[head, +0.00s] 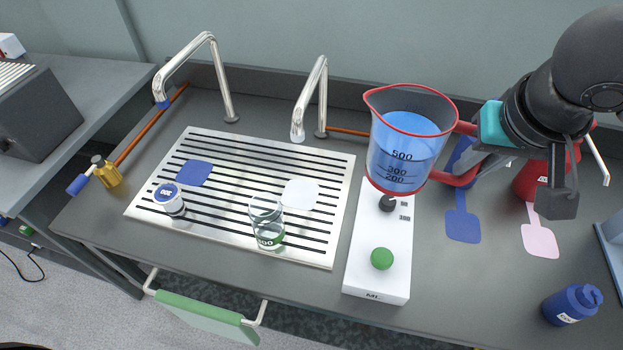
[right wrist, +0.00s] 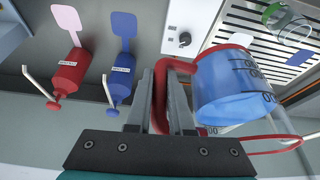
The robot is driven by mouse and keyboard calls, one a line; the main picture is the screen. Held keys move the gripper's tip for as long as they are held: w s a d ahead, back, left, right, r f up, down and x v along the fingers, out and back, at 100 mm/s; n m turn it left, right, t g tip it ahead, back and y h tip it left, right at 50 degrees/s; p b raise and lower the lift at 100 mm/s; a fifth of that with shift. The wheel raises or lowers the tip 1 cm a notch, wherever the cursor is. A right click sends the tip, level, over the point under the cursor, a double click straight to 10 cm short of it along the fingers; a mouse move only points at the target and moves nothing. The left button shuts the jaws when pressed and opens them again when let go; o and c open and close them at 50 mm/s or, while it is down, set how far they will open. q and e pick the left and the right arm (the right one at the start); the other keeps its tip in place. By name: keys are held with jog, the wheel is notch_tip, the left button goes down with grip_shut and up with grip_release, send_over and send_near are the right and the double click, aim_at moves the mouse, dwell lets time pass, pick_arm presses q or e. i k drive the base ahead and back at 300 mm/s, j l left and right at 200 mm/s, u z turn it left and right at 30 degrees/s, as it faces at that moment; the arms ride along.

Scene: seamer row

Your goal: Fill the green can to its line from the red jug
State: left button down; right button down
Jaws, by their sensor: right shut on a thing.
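The red jug (head: 408,150) is clear with a red rim, red handle and black marks. It holds blue liquid to about the 500 mark. My right gripper (head: 468,165) is shut on its handle and holds it roughly upright above the white box. The jug also shows in the right wrist view (right wrist: 232,85), beside my fingers (right wrist: 175,105). The green can (head: 266,228) is clear with a green band reading 500. It stands upright on the slotted tray, left of and below the jug. I see no blue liquid in it. My left gripper is out of view.
The slotted tray (head: 200,228) also bears a blue-labelled can (head: 168,199). Two metal spouts (head: 318,95) rise behind it. The white box (head: 365,270) has a green knob (head: 382,258).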

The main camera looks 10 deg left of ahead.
aim_at(265, 212)
jog(key=u, duration=0.3)
jog(key=i+j, duration=0.1)
jog(key=j, duration=0.35)
jog(key=i+j, duration=0.1)
jog(key=j, duration=0.35)
jog(key=i+j, duration=0.1)
jog(key=j, duration=0.35)
